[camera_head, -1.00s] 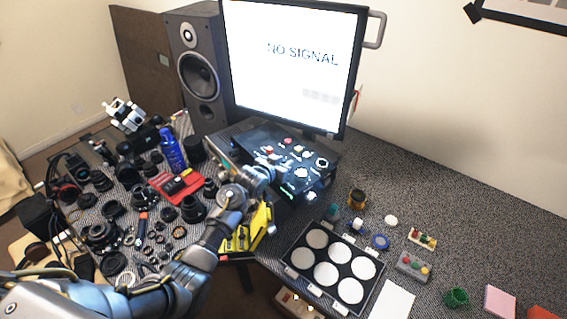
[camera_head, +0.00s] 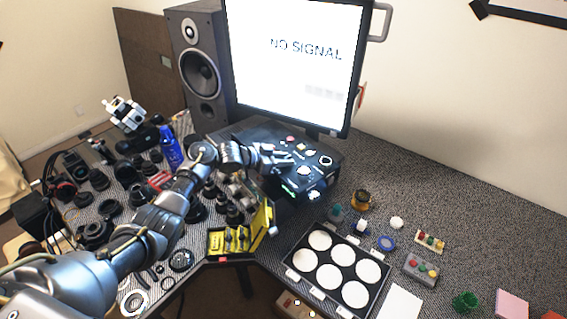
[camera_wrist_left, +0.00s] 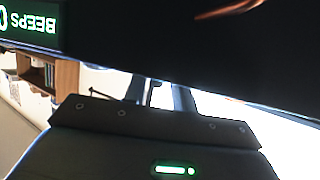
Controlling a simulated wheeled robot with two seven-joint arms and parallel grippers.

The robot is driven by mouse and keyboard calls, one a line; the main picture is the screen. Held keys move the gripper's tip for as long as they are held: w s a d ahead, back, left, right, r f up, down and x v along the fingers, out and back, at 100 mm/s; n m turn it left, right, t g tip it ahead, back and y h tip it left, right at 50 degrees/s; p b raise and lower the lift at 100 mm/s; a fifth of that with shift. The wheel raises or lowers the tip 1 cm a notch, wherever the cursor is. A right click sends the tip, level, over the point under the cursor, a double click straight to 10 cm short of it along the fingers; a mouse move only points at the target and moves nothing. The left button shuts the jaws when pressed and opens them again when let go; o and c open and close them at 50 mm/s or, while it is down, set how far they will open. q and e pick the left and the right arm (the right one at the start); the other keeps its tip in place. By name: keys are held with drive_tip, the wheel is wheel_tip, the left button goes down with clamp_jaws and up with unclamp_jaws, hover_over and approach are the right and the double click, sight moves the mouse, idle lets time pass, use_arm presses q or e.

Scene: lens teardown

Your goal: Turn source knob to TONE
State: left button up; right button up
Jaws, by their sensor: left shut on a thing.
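The black control box (camera_head: 268,135) stands below the monitor, with several pale knobs and a red button on its top. My left gripper (camera_head: 287,161) reaches over the left part of this top and is shut on a knob there, which I take for the source knob. The fingers hide that knob, so its pointer cannot be read. In the left wrist view, the fingers (camera_wrist_left: 165,95) show only in part behind the dark gripper body. No TONE lettering is readable. My right gripper is not in view.
The monitor (camera_head: 300,60) reads NO SIGNAL, and a speaker (camera_head: 198,75) stands to its left. Lens parts crowd the table at left. A tray with white discs (camera_head: 333,272) sits in front. The table's right back is clear.

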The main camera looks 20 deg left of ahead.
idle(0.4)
use_arm(q)
drive_tip(key=o, duration=1)
drive_tip(key=b+v, duration=0.2)
drive_tip(key=v, duration=0.8)
drive_tip(key=shift+s+a+r, duration=0.2)
drive_tip(key=shift+s+a, duration=0.05)
